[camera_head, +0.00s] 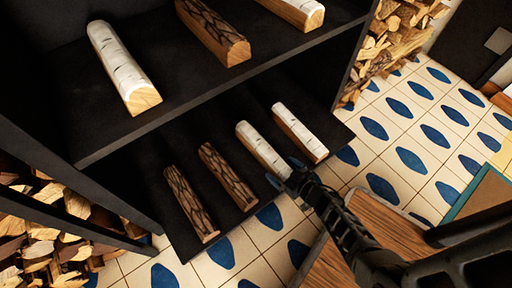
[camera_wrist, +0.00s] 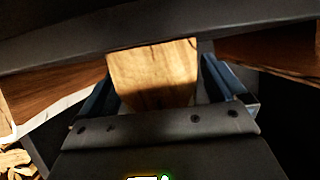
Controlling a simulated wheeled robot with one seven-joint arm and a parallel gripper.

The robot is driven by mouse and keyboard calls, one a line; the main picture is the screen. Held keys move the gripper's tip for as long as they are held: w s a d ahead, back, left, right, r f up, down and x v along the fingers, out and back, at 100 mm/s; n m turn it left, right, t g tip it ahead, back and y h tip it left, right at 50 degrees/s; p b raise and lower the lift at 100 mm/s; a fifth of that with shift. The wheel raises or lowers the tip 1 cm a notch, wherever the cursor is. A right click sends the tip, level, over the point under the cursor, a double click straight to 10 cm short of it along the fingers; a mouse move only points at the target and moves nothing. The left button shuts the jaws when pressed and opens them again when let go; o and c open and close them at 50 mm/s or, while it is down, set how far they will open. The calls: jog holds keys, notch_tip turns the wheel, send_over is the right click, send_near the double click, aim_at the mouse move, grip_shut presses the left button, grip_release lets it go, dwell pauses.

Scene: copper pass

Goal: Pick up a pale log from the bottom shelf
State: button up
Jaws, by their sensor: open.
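Two pale logs with white bark lie on the bottom shelf (camera_head: 150,150) in the head view: a left one (camera_head: 262,150) and a right one (camera_head: 300,132). My gripper (camera_head: 289,180) is at the front end of the left pale log and partly covers that end. In the wrist view, my open gripper (camera_wrist: 157,88) has one finger on each side of a log's bare wood end (camera_wrist: 152,70), apparently this same log. Small gaps show beside it, and I cannot tell whether either finger touches it. The right pale log lies close beside it.
Two dark-barked logs (camera_head: 191,204) (camera_head: 228,176) lie left on the bottom shelf. The upper shelf (camera_head: 185,95) overhangs them and carries a pale log (camera_head: 122,68) and others. Split firewood is stacked at both sides. A wooden surface (camera_head: 340,258) is at the lower right.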

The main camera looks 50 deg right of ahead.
jog(key=shift+w+d+f, duration=0.1)
jog(key=shift+w+f, duration=0.05)
jog(key=shift+w, duration=0.15)
jog(key=c, duration=1.7)
